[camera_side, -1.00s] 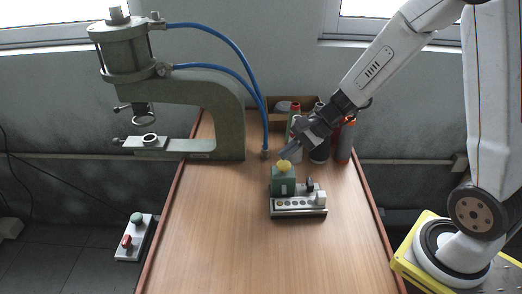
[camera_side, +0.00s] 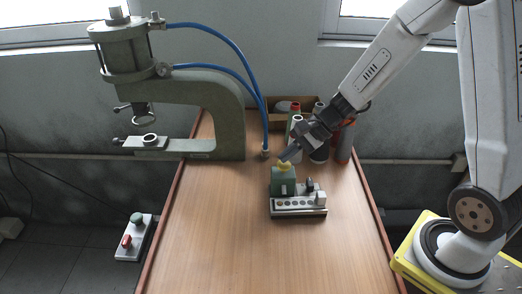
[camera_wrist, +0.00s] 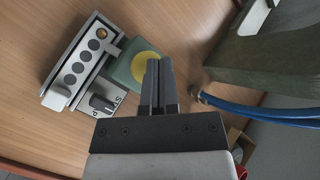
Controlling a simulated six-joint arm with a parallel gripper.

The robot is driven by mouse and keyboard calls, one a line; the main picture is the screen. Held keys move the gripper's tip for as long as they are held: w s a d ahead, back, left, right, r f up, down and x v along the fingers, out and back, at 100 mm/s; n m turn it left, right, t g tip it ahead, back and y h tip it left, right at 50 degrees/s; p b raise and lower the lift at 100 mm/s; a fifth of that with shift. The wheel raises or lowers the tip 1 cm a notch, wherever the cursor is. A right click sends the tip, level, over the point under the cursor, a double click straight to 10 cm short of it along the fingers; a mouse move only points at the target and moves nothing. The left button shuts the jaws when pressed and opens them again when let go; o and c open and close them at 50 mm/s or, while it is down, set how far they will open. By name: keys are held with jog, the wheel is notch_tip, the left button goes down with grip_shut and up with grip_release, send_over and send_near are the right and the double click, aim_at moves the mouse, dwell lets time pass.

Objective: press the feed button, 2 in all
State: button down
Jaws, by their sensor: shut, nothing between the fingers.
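The feed button appears to be the yellow round cap (camera_side: 283,164) on top of a green box (camera_side: 283,183). In the wrist view the yellow cap (camera_wrist: 142,68) is partly hidden behind my fingertips. My gripper (camera_side: 289,156) is shut and empty, tilted down from the upper right, with its tip at the right side of the cap. In the wrist view the closed fingers (camera_wrist: 159,64) overlap the cap's right side. I cannot tell whether they touch the cap or how far it is pressed.
A grey strip with several round holes and a switch (camera_side: 298,205) adjoins the green box. A green press (camera_side: 225,110) with blue hoses stands at the left. Bottles (camera_side: 343,143) and a box stand behind. A red-and-green button box (camera_side: 134,238) is at lower left. The front tabletop (camera_side: 250,255) is clear.

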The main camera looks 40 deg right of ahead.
aim_at(287, 162)
jog(key=shift+f, duration=0.8)
dwell(0.9)
jog(key=shift+r, duration=1.35)
jog(key=shift+r, duration=2.5)
